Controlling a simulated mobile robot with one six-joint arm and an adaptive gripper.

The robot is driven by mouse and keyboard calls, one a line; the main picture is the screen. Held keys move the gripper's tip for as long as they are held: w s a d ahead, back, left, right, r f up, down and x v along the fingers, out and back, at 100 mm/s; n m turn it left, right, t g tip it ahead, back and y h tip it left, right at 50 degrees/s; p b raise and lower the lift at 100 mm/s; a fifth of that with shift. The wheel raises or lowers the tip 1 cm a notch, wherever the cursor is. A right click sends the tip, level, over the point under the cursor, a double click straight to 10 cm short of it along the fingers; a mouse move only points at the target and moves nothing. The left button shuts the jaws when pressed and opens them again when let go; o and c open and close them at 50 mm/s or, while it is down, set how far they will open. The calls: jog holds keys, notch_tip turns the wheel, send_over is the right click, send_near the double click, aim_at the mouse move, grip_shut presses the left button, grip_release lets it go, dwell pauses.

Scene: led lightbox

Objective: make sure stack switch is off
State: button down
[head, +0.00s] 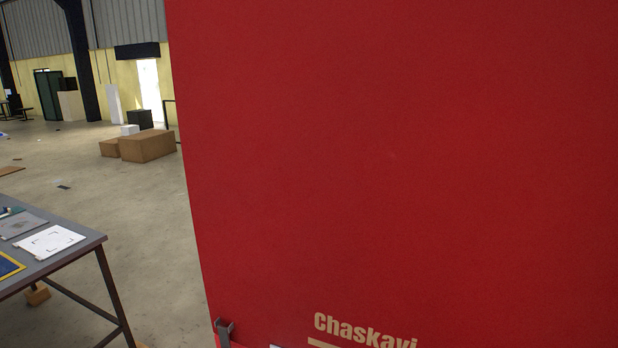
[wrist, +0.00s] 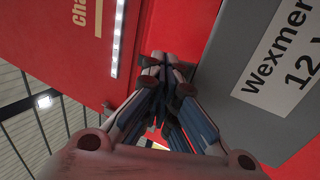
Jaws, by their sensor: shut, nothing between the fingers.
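My gripper (wrist: 164,62) is shut with nothing between its fingers. In the wrist view its fingertips point toward a red surface, between a lit white LED strip (wrist: 118,40) and a grey box (wrist: 228,75). The grey box carries a white label (wrist: 285,62) with partly cut-off text reading "Wexmer" and "12 V". I cannot make out a stack switch in either view; the fingers cover part of the surface. I cannot tell whether the fingertips touch anything. The head view does not show my gripper.
A table (head: 85,248) with flat items stands at left. Brown boxes (head: 148,146) lie farther back on open floor.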

jog(key=shift+r, duration=0.15)
jog(key=shift+w+d+r+p, duration=0.1)
jog(key=shift+w+r+p, duration=0.25)
jog(key=shift+r, duration=0.1)
dwell(0.3)
jog(key=shift+w+d+r+p, duration=0.15)
jog(key=shift+w+r+p, duration=0.2)
jog(key=shift+r, duration=0.1)
jog(key=shift+s+f, duration=0.1)
jog(key=shift+s, duration=0.05)
jog(key=shift+b+v, duration=0.6)
jog(key=shift+v, duration=0.5)
